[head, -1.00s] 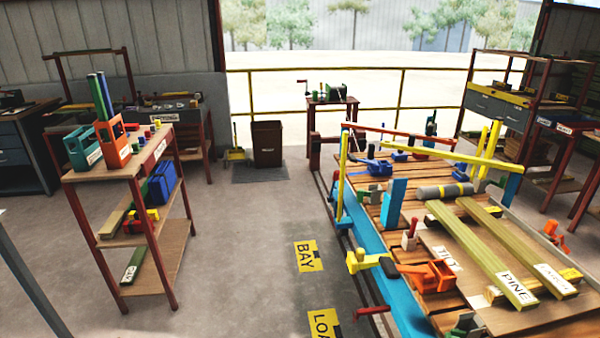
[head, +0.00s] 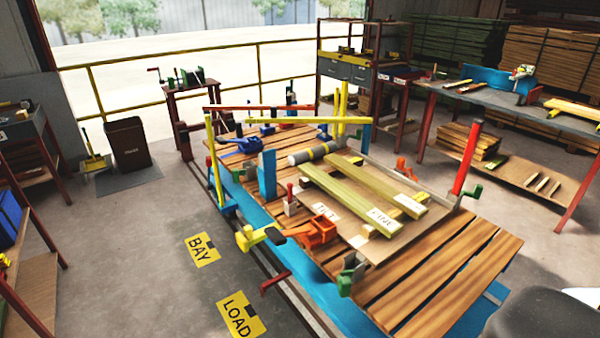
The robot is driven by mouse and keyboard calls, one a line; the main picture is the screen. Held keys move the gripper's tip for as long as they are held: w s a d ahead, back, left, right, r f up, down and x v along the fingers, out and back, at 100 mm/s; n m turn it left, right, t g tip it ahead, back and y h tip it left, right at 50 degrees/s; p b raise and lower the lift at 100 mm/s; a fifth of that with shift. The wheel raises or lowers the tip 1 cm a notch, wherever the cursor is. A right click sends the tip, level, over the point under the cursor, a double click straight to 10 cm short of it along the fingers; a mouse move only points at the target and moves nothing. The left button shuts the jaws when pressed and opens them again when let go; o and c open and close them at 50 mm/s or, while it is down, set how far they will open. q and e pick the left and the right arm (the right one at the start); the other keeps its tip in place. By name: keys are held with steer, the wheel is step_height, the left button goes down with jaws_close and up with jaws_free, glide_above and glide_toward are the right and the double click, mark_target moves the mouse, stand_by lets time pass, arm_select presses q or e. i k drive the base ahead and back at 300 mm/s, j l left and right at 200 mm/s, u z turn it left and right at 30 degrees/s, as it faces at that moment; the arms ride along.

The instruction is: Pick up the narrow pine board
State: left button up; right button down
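A long pale yellow-green board (head: 342,193) with a white label reading PINE at its near end lies on the slatted wooden bench in the head view. A similar board (head: 372,179) lies beside it on the right, its label too small to read. Both lie roughly parallel, slanting toward the near right, above a flat brown panel (head: 385,250). A small light block shows under their near ends. Neither of my grippers is in view.
The slatted bench (head: 470,262) has a blue frame, with orange, yellow and green clamps around the boards. A grey roll (head: 311,154) lies behind them. A red post (head: 466,158) stands at right. Floor on the left is open beside BAY and LOAD signs (head: 241,316).

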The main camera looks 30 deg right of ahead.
mark_target(388, 226)
steer(key=i, duration=1.3)
steer(key=z, duration=2.5)
